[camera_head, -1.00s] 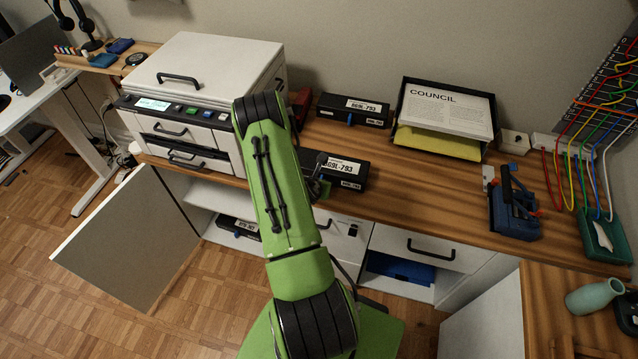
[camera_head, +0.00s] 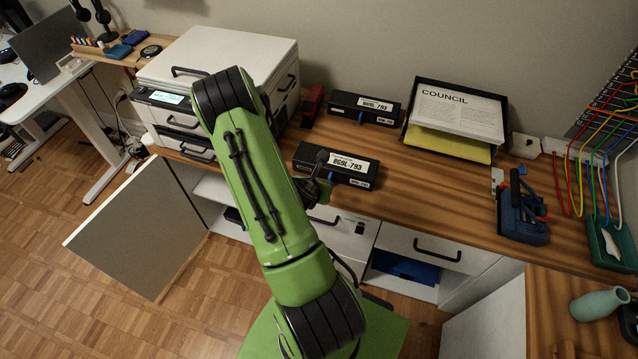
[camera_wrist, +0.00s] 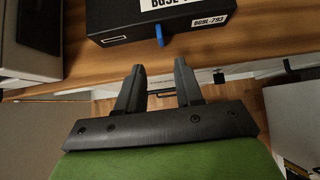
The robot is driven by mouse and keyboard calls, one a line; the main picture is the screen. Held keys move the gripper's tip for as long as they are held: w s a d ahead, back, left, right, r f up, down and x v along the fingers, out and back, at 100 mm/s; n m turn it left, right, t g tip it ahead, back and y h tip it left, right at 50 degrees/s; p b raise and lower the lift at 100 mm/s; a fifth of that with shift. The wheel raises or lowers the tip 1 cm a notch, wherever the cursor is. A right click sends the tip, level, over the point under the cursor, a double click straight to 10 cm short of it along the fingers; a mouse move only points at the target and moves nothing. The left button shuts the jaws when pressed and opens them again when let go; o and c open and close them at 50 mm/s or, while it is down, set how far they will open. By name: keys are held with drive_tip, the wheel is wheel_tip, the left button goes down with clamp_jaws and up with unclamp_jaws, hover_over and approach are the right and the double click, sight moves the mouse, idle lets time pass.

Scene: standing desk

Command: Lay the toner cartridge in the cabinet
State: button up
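A black toner cartridge (camera_head: 310,158) with a white BGSL-793 label lies near the desk's front edge. A similar one (camera_head: 344,105) lies behind it. In the wrist view, a labelled black cartridge (camera_wrist: 178,38) with a blue tab is cut by the top edge. My gripper (camera_wrist: 158,69) is open and empty, fingers apart, just short of that cartridge. In the head view my arm mostly hides the gripper. The cabinet (camera_head: 212,188) under the printer is open at the front, and a dark item (camera_head: 234,217) on its lower shelf is partly hidden by my arm.
The open cabinet door (camera_head: 140,232) sticks out over the floor. The printer (camera_head: 215,60) stands left on the desk. Desk right of the front cartridge is clear.

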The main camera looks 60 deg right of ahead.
drive_tip(key=w+a+r+m+t+y, duration=0.1)
drive_tip(key=w+a+r+m+y, duration=0.1)
drive_tip(key=w+a+r+m, duration=0.45)
drive_tip(key=w+a+r+m+t+y, duration=0.2)
drive_tip(key=w+a+r+m, duration=0.1)
drive_tip(key=a+r+m, duration=0.55)
drive_tip(key=s+a+r+m+y, duration=0.2)
drive_tip(key=s+a+r, duration=0.3)
drive_tip(key=a, duration=0.4)
drive_tip(key=s+a+r+m+t+y, duration=0.1)
drive_tip(key=s+a+r+m+y, duration=0.1)
drive_tip(key=s+a+r, duration=0.4)
drive_tip(key=a+r, duration=0.2)
drive_tip(key=a, duration=0.1)
drive_tip(key=shift+a+m+y, duration=0.25)
drive_tip(key=shift+m+y, duration=0.15)
drive_tip(key=shift+r, duration=0.1)
drive_tip(key=shift+s, duration=0.1)
